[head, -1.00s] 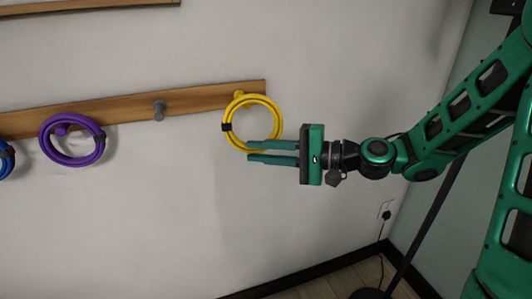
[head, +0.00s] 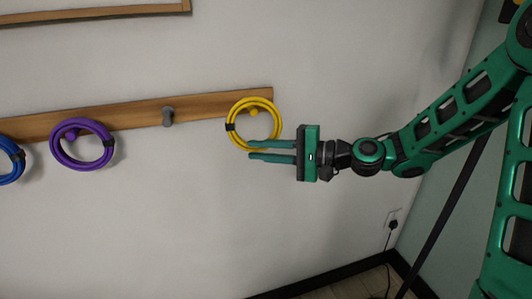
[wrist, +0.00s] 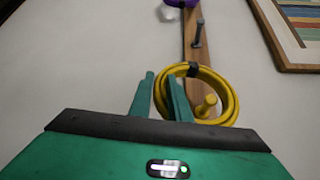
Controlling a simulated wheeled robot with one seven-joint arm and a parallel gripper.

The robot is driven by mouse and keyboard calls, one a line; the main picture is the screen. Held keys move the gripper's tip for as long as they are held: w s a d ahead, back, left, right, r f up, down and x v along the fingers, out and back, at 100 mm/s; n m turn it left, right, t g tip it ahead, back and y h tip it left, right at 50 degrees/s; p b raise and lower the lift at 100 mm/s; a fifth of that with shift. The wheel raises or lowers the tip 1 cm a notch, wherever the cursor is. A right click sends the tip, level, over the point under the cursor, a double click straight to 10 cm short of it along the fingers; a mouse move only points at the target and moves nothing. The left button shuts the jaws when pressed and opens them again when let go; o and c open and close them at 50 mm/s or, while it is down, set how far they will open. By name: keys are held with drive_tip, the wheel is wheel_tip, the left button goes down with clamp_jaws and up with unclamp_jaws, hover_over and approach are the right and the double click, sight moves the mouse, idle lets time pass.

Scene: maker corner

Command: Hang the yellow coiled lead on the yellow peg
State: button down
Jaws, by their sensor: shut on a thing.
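The yellow coiled lead (head: 276,122) is a ring with a black band, held upright in front of the right end of the wooden peg rail. My gripper (head: 252,150) is shut on its lower edge, reaching in from the right. The yellow peg (head: 254,111) shows inside the ring, with a gap below the ring's top in the head view. In the wrist view the lead (wrist: 236,100) lies beyond my fingers (wrist: 160,96), and the peg (wrist: 206,106) again shows within the ring. I cannot tell how far the peg reaches through it.
The wooden rail (head: 215,105) also bears a bare grey peg (head: 168,117), a purple coil (head: 108,153) on a purple peg, and a blue coil (head: 16,156) at the left edge. A framed picture (wrist: 300,30) hangs above.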

drive_tip(key=shift+w+a, duration=0.2)
drive_tip(key=shift+w, duration=0.55)
drive_tip(key=shift+w+a, duration=0.2)
drive_tip(key=shift+w, duration=0.5)
drive_tip(key=shift+w+a+f, duration=0.2)
drive_tip(key=shift+w+f, duration=0.3)
drive_tip(key=shift+w, duration=0.2)
drive_tip(key=c, duration=1.6)
unclamp_jaws()
